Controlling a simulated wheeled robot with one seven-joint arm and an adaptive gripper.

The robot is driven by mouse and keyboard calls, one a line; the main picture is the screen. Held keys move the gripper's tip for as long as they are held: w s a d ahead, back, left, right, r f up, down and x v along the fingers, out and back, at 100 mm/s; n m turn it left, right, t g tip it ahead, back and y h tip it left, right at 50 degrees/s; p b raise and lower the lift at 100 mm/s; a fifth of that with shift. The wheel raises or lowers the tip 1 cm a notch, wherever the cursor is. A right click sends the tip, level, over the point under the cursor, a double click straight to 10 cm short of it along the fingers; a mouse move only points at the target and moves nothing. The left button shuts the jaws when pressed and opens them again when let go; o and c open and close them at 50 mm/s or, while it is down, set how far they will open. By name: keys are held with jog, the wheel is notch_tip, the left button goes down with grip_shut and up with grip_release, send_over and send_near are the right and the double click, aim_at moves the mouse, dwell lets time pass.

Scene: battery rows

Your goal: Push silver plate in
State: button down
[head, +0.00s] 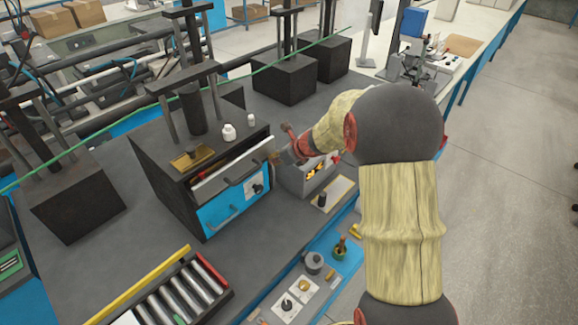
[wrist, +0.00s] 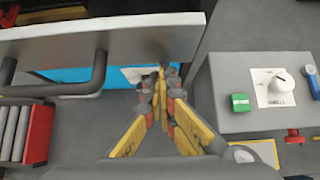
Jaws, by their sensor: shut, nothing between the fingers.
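The silver plate (head: 225,170) is the front of the upper drawer in the dark cabinet (head: 170,165). It stands out from the cabinet, so the drawer is partly open and its inside shows behind the plate. In the wrist view the plate (wrist: 145,38) runs across the top left, with a dark bar handle (wrist: 60,88) on its front. My gripper (head: 277,157) is at the plate's right end. In the wrist view my gripper (wrist: 161,72) is shut and empty, its tips by the plate's lower right edge. I cannot tell whether they touch it.
A blue lower drawer (head: 222,208) sits shut beneath. A grey control box (wrist: 228,75) with a green button and dial stands close to my gripper's right. White bottles (head: 228,132) and a brass tray (head: 192,158) rest on the cabinet. A roller rack (head: 185,290) lies at front left.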

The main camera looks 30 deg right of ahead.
aim_at(267, 153)
jog(key=w, duration=0.1)
jog(key=w+a, duration=0.1)
jog(key=w, duration=0.1)
jog(key=w+p, duration=0.1)
jog(key=shift+w+a, duration=0.2)
jog(key=shift+a, duration=0.1)
jog(key=shift+w+r, duration=0.1)
